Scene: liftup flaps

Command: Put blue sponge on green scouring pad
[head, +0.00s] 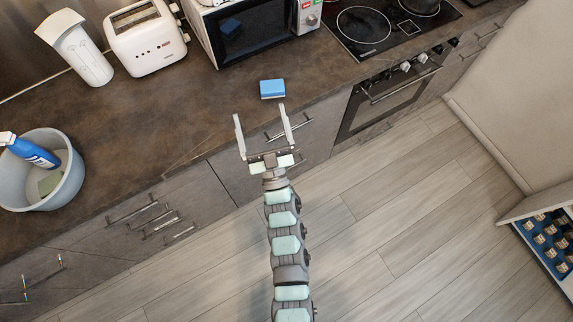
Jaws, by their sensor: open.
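The blue sponge (272,88) lies on the brown countertop (190,118), in front of the microwave and near the counter's front edge. My gripper (261,112) is open and empty, with its two fingers pointing toward the sponge and apart from it. A green pad (49,184), likely the scouring pad, lies inside the grey basin (70,185) at the far left. The basin also holds a blue spray bottle (33,152) that leans over its rim, so part of the inside is hidden.
A black cooktop (385,22) is at the right, above an oven (385,95). The countertop between basin and sponge is clear.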

